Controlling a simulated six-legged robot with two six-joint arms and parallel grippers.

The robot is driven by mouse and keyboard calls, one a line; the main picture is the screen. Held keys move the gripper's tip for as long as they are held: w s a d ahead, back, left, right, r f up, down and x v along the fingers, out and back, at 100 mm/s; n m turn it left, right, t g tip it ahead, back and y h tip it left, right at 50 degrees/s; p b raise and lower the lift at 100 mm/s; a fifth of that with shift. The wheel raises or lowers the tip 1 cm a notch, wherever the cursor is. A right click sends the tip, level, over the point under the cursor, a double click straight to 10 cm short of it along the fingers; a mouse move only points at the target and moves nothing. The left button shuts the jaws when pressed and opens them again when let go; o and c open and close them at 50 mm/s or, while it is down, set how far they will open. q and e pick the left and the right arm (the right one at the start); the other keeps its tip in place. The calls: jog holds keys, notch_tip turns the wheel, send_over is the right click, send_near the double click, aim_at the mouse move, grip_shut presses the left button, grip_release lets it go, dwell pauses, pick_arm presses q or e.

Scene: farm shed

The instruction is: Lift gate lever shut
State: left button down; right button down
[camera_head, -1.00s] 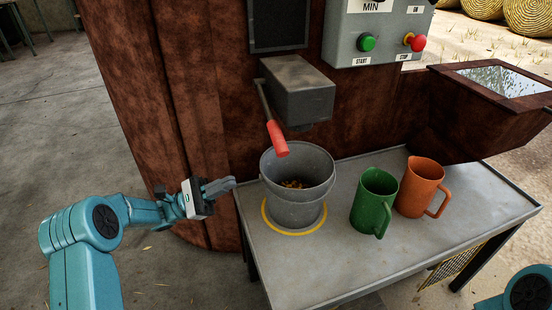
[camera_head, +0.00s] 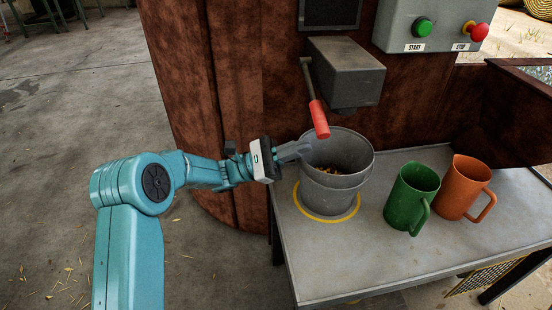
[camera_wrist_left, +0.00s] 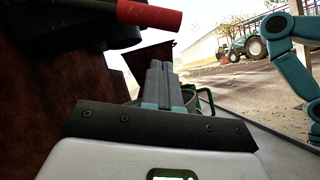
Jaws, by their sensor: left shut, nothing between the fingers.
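The gate lever (camera_head: 318,116) has a red grip on a grey rod and slants down from the grey gate box (camera_head: 345,75). Its red grip also shows at the top of the left wrist view (camera_wrist_left: 150,16). My left gripper (camera_head: 304,149) is shut and empty. Its fingertips are just below and left of the red grip, apart from it, near the bucket's rim. The grey bucket (camera_head: 330,190) stands on the table inside a yellow ring, with some brown pellets in the bottom. My right gripper is not in view.
A green jug (camera_head: 405,195) and an orange jug (camera_head: 460,185) stand on the grey table (camera_head: 375,255) right of the bucket. A control box (camera_head: 440,20) with green and red buttons is above. The rusty machine wall (camera_head: 225,80) rises behind. The table's front is clear.

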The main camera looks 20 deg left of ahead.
pick_arm(q)
jog(key=shift+s+d+r+b, duration=0.15)
jog(key=shift+d+r, duration=0.1)
jog(key=shift+r, duration=0.35)
jog(key=shift+s+d+r+b, duration=0.1)
jog(key=shift+s+d+r, duration=0.15)
jog(key=shift+r, duration=0.4)
jog(key=shift+s+d+r+b, duration=0.1)
jog(key=shift+d+r, duration=0.2)
jog(key=shift+r, duration=0.3)
